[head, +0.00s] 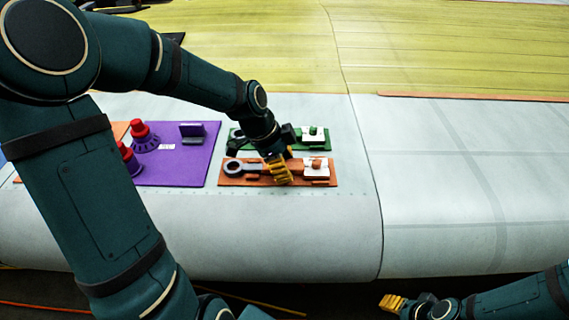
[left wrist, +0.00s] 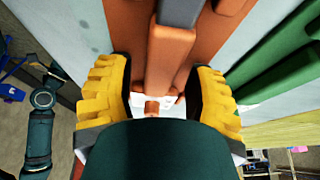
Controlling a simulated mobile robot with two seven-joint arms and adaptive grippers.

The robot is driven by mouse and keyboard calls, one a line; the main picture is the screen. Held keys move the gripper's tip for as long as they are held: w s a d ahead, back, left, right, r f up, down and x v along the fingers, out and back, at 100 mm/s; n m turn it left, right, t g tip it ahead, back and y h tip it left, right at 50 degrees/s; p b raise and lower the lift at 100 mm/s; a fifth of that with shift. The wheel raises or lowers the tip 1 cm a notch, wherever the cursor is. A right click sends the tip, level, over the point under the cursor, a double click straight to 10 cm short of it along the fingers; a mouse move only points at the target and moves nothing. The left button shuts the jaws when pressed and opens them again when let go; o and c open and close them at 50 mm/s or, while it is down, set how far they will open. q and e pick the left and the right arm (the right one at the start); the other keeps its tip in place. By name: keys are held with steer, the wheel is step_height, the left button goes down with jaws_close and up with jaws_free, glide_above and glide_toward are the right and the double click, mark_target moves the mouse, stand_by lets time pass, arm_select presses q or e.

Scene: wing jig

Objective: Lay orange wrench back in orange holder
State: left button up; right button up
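The orange holder (head: 225,181) is a flat orange board on the pale wing surface. The orange wrench (head: 233,168) lies along it, its dark ring end to the left and its orange handle to the right. My left gripper (head: 279,169) is over the handle, pointing down. In the left wrist view, its yellow fingers (left wrist: 160,100) stand apart on either side of the wrench handle (left wrist: 168,58), with gaps visible. Whether the wrench is fully seated cannot be told. My right gripper (head: 392,302) is low at the right, away from the boards; its finger opening is unclear.
A green holder (head: 322,146) lies just behind the orange one. A purple board (head: 205,150) with red-topped parts (head: 140,131) is to the left. The wing surface (head: 460,190) to the right is clear. The wing's front edge drops away below.

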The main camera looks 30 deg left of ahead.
arm_select(q)
steer(key=shift+r, duration=0.1)
steer(key=v, duration=1.2)
